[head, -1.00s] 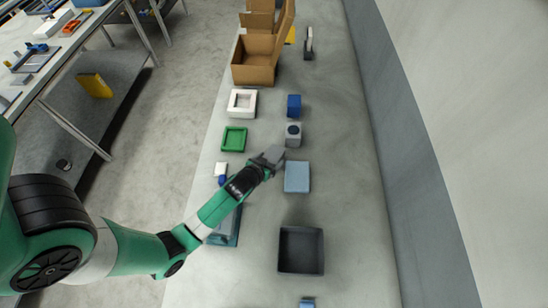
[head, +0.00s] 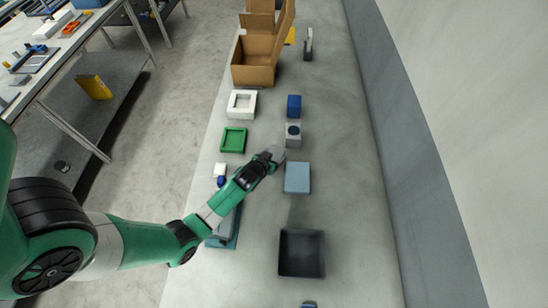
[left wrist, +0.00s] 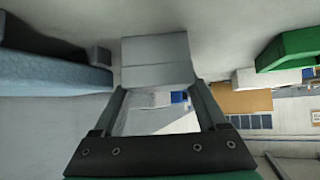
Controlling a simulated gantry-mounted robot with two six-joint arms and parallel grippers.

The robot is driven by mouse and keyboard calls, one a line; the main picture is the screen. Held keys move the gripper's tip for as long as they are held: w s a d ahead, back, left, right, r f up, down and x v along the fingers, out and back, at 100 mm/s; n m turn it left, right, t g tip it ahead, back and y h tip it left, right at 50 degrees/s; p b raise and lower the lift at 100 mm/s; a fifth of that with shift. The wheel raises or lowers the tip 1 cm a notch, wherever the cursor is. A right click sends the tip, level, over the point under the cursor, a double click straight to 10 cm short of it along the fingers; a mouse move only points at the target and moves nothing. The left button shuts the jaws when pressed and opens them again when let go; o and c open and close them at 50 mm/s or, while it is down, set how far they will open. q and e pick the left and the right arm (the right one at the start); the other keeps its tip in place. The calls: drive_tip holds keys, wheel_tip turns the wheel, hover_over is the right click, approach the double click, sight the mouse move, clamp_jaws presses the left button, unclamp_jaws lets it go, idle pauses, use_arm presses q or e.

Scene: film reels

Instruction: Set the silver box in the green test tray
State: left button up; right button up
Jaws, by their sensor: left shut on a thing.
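The silver box (head: 277,152) is at the tip of my left gripper (head: 270,158), near the middle of the table. In the left wrist view it shows as a plain grey block (left wrist: 157,60) between the two fingers, which are shut on it. How high it is above the table is hard to tell. The green test tray (head: 233,140) lies to the left of and a little beyond the gripper. It looks empty, and a green edge (left wrist: 290,50) shows at the right of the left wrist view. My right gripper is not in view.
A grey block with a dark round top (head: 293,134) stands just beyond the gripper, and a light blue box (head: 297,177) just to its right. A white tray (head: 242,103), blue block (head: 294,105) and cardboard box (head: 252,73) stand farther back. A dark tray (head: 301,253) is nearer.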

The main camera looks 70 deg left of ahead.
use_arm(q)
drive_tip(key=shift+c, duration=0.6)
wheel_tip(320, 180, up, 12)
drive_tip(key=p, duration=0.5)
wheel_tip(320, 180, up, 16)
drive_tip(key=p, duration=1.6)
hover_over(274, 155)
